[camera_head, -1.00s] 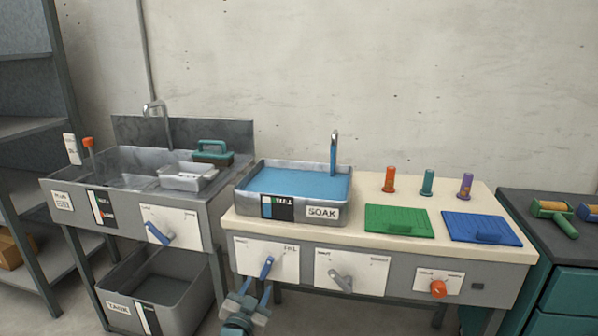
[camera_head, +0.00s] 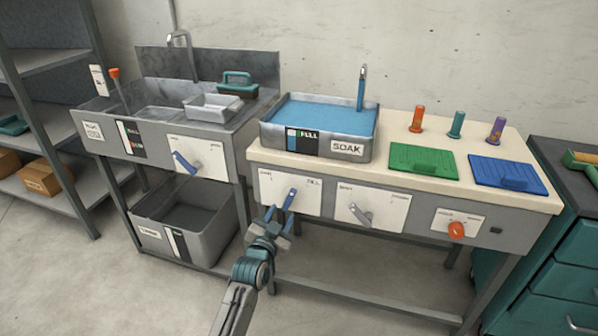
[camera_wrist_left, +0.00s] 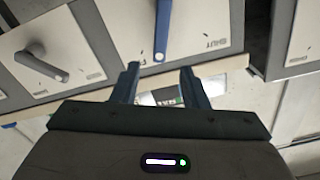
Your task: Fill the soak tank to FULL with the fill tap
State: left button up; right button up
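The soak tank (camera_head: 348,151) stands on the bench, filled with blue water (camera_head: 330,114) to near its rim. Its front has a level strip (camera_head: 301,141) marked FULL; the exact level on it is too small to read. A blue stream runs from the spout (camera_head: 363,76) into the tank. The blue lever (camera_head: 290,199) is on the left white panel below the tank and points downward. My left gripper (camera_head: 279,219) is open just below the lever. In the left wrist view the lever (camera_wrist_left: 163,35) lies beyond the open fingertips (camera_wrist_left: 160,80). My right gripper is out of view.
Green (camera_head: 422,160) and blue (camera_head: 508,173) lids lie right of the tank.

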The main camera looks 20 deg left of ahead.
aim_at(291, 197)
pick_arm(q)
jog(key=w, duration=0.9)
jog(key=shift+w+d+b, duration=0.15)
jog(key=shift+w+b, duration=0.2)
jog(key=shift+w, duration=0.05)
grip_shut()
